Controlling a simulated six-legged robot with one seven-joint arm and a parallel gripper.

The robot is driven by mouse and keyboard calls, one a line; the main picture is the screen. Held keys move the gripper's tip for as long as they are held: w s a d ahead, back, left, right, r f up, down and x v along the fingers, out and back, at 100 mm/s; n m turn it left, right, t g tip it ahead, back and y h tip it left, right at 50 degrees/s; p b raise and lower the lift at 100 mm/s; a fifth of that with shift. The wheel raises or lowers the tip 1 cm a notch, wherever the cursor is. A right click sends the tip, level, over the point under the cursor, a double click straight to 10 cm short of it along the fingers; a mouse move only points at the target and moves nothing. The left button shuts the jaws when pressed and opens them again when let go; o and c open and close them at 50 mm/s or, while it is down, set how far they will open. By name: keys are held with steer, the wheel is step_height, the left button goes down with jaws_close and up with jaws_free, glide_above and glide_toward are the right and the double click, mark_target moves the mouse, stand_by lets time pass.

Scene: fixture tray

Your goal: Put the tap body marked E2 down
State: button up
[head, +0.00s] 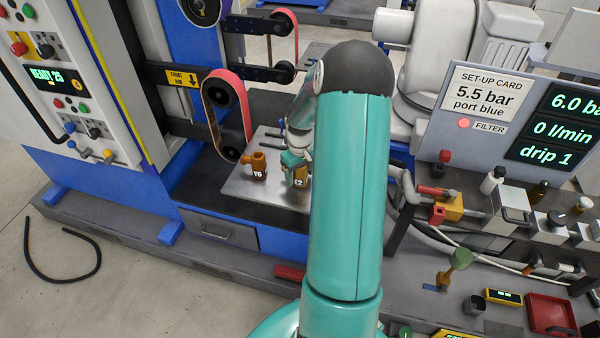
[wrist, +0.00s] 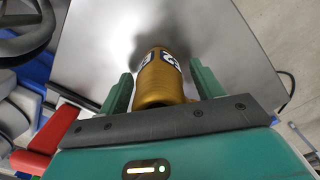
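The tap body marked E2 (head: 299,181) is a brass-orange piece with a black-on-white label. It stands upright at or just above the metal plate (head: 238,189) in the head view; I cannot tell whether it touches. My arm hides part of the plate and the right side of the piece in the head view.
A second tap body marked Y6 (head: 258,167) stands on the plate to the left. A red belt loop (head: 227,115) rises behind it. A set-up card (head: 484,93) and a readout panel (head: 557,128) are at right. The plate's front left part is bare.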

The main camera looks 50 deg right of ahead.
step_height(320, 180, up, 12)
steer(key=shift+r, duration=0.2)
stand_by(0.5)
steer(key=s+a+r+n+t+h, duration=0.1)
steer(key=a+r, duration=0.6)
steer(key=a, duration=0.3)
steer(key=a+r+t+h, duration=0.1)
steer(key=a+r, duration=0.5)
steer(key=a, duration=0.4)
steer(key=s+a+r+n+t+y, duration=0.1)
steer(key=s+a+r+t+y, duration=0.1)
steer(key=s+a, duration=1)
steer(key=a+r+t, duration=0.1)
steer(key=a+r, duration=0.1)
steer(key=a, duration=0.1)
steer(key=shift+s+a+t, duration=0.3)
